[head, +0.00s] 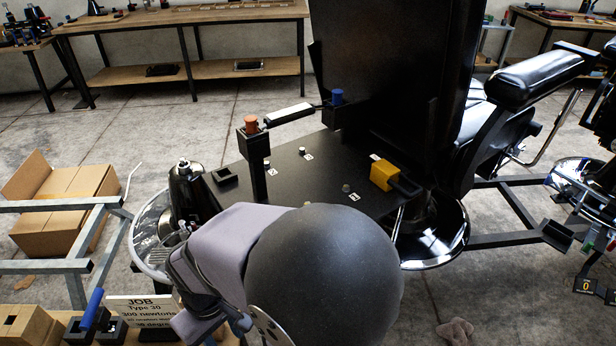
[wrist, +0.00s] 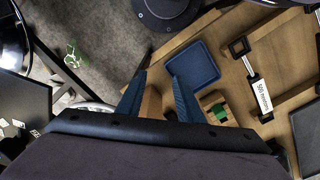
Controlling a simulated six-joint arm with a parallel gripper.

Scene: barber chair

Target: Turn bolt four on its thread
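Bolt four is a small grey bolt head (head: 346,188) on the black plate (head: 318,178), beside a white tag (head: 354,197) that appears to read 4. It stands upright, left of a yellow block (head: 382,174). Two more bolts (head: 301,150) (head: 266,163) with tags stand farther back. My gripper (wrist: 158,77) is open over a wooden bench in the wrist view, with no object clearly held. My arm hides it in the head view.
The wrist view shows a blue pad (wrist: 192,65), a green piece (wrist: 218,112) and a tag reading 500 newtons (wrist: 262,95). A JOB card (head: 140,312) and blue handle (head: 92,308) are at front left. The black chair back (head: 395,80) rises behind the plate.

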